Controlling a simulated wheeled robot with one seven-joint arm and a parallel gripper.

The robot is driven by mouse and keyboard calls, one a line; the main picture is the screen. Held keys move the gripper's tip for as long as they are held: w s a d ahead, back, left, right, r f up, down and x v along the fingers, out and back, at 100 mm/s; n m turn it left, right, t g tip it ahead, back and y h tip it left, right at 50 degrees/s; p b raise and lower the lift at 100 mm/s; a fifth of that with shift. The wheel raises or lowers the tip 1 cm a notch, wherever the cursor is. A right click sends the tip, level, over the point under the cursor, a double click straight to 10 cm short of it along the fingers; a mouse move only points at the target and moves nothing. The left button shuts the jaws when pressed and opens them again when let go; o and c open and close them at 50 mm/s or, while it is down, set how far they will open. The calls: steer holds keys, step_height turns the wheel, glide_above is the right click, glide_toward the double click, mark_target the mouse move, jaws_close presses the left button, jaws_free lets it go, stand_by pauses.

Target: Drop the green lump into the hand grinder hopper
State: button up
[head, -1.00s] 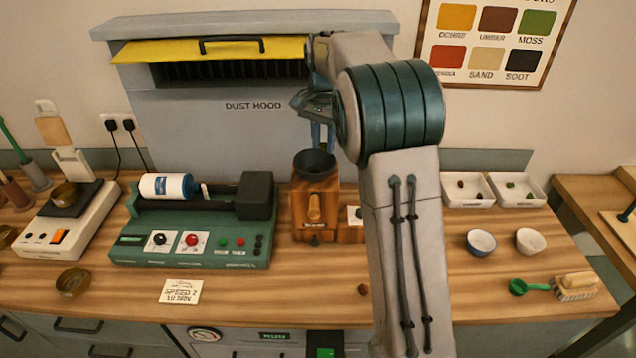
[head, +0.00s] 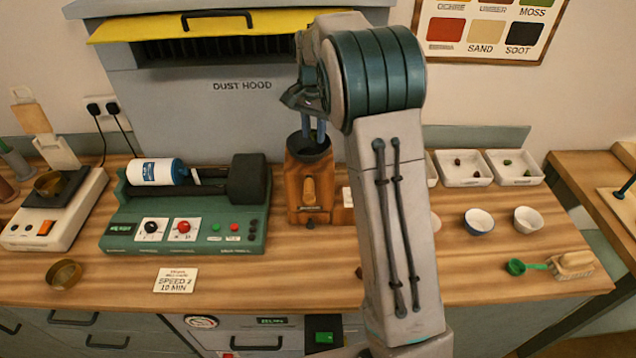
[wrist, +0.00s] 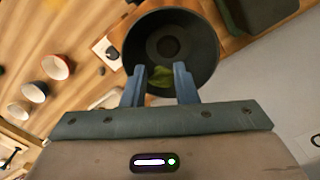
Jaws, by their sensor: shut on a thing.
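The hand grinder (head: 312,185) is a wooden box with a dark round hopper (head: 308,147) on top, left of my arm in the head view. In the wrist view the hopper (wrist: 205,40) opens below my fingers, with a dark hole at its bottom. My gripper (head: 314,136) points down at the hopper mouth. In the wrist view my gripper (wrist: 160,82) has its blue fingers shut on the green lump (wrist: 160,76), which shows between the tips over the hopper's near part. The head view does not show the lump.
A green roller machine (head: 185,220) stands left of the grinder, with a dust hood (head: 240,110) behind. The front middle of the table is mostly clear.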

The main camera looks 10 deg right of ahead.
steer(key=shift+f, duration=0.3)
steer(key=o, duration=1)
step_height(320, 180, up, 8)
steer(key=shift+f+b, duration=0.2)
steer(key=shift+b, duration=0.65)
steer(key=shift+s, duration=0.1)
